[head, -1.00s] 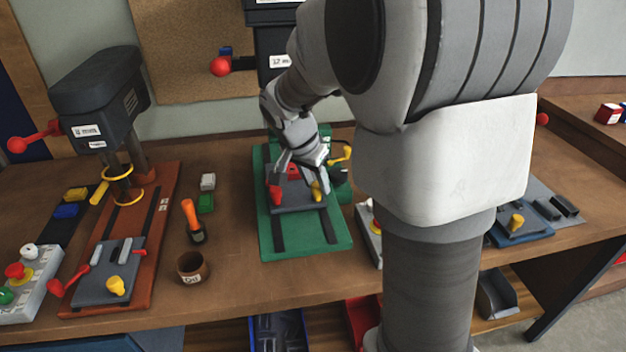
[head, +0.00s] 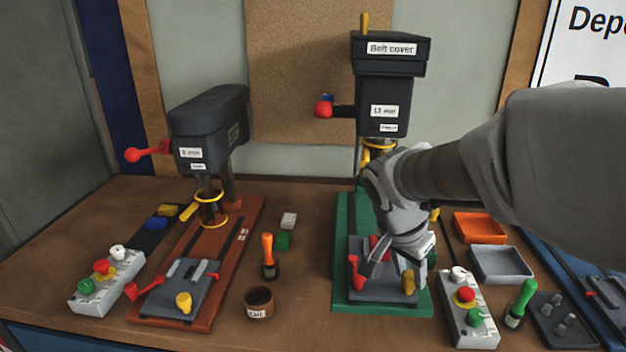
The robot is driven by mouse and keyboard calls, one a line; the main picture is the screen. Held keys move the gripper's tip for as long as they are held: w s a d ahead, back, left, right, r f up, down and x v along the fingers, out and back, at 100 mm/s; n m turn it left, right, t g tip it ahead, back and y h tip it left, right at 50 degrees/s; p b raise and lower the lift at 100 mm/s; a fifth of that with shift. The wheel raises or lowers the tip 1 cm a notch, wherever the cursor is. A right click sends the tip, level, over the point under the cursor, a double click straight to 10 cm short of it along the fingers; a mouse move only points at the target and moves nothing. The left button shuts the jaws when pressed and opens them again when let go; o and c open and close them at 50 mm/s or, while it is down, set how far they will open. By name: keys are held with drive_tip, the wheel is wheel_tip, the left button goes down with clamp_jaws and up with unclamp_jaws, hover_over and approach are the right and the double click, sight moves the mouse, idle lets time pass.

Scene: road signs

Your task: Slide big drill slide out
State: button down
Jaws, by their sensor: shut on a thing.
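The big drill (head: 385,105) stands at the back centre, dark with a "12 mm" label, on a green base (head: 342,240). Its slide (head: 375,291) is a grey plate near the front end of the green base. The slide carries a red lever (head: 354,270) on its left and a yellow knob (head: 408,282) at its front right. My gripper (head: 400,268) reaches down over the slide and is shut on part of it. The fingers are beside the yellow knob; the exact grip point is partly hidden by the gripper.
A smaller drill (head: 205,125) on a red-brown base stands left. A button box (head: 465,305) and green-handled tool (head: 520,302) stand close right.

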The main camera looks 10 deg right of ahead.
drive_tip(key=shift+s, duration=0.15)
drive_tip(key=c, duration=0.6)
unclamp_jaws()
drive_tip(key=shift+s+a, duration=0.1)
drive_tip(key=shift+s, duration=0.05)
drive_tip(key=shift+o, duration=0.4)
drive_tip(key=p+v, duration=0.2)
drive_tip(key=v, duration=1.5)
drive_tip(key=shift+r, duration=0.3)
drive_tip(key=shift+f, duration=0.1)
drive_tip(key=s+a+f+n+t+y, duration=0.1)
drive_tip(key=s+f+n+t+y, duration=0.2)
drive_tip(key=s+f+n, duration=0.5)
drive_tip(key=shift+s+a+f+n+y, duration=0.3)
drive_tip(key=shift+a+f+n+y, duration=0.15)
drive_tip(key=shift+n, duration=1.15)
